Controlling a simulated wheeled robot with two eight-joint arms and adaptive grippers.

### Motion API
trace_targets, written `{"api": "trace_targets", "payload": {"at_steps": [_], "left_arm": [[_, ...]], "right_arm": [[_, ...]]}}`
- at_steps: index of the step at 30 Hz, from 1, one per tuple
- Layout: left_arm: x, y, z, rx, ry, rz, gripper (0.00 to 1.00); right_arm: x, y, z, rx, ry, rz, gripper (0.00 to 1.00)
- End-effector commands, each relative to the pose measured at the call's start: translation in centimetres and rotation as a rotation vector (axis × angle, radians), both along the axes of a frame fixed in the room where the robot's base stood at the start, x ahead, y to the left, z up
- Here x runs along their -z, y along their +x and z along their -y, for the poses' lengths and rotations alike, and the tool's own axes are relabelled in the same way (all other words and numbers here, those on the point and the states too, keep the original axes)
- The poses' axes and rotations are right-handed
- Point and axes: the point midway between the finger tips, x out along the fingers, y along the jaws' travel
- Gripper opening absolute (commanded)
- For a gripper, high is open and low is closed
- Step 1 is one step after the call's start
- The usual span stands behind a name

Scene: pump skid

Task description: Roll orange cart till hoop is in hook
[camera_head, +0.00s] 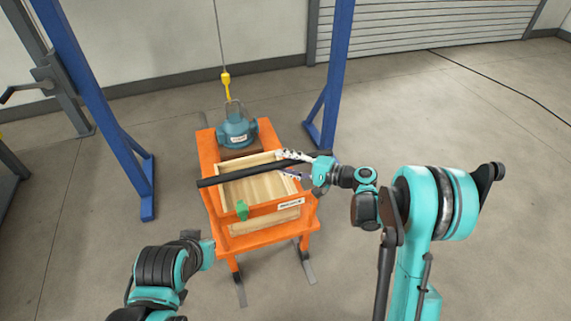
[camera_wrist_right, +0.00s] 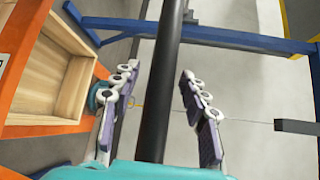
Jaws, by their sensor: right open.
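The orange cart (camera_head: 208,160) stands on the floor, a little left of centre in the head view, and shows at the left edge of the right wrist view (camera_wrist_right: 40,131). A blue pump (camera_head: 237,132) with a metal hoop (camera_head: 234,106) on top sits at its far end. A yellow hook (camera_head: 226,82) hangs on a cable by the hoop; I cannot tell if they are engaged. My right gripper (camera_head: 284,164) is open, its fingers on either side of the black bar (camera_wrist_right: 163,75) with gaps showing.
A wooden tray (camera_head: 285,197) and a green item (camera_head: 242,209) are on the cart. Blue gantry posts (camera_head: 92,95) (camera_head: 337,75) stand left and right of it. The floor to the right is clear except for a black cable (camera_head: 487,75).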

Motion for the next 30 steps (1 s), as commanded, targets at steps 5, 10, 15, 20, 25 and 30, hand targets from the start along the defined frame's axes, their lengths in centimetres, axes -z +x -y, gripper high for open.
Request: {"api": "trace_targets", "payload": {"at_steps": [5, 10, 15, 20, 25, 30], "left_arm": [[0.0, 0.0, 0.0, 0.000, 0.000, 0.000, 0.00], [0.0, 0.0, 0.0, 0.000, 0.000, 0.000, 0.00], [0.0, 0.0, 0.0, 0.000, 0.000, 0.000, 0.00], [0.0, 0.0, 0.0, 0.000, 0.000, 0.000, 0.00], [0.0, 0.0, 0.0, 0.000, 0.000, 0.000, 0.00], [0.0, 0.0, 0.0, 0.000, 0.000, 0.000, 0.00]], "right_arm": [[0.0, 0.0, 0.0, 0.000, 0.000, 0.000, 0.44], [0.0, 0.0, 0.0, 0.000, 0.000, 0.000, 0.07], [0.0, 0.0, 0.0, 0.000, 0.000, 0.001, 0.00], [0.0, 1.5, -0.5, -0.001, 0.000, 0.001, 0.00], [0.0, 6.0, -2.0, 0.001, 0.002, 0.001, 0.00], [-0.1, 10.2, -3.3, 0.001, 0.002, 0.001, 0.00]]}}
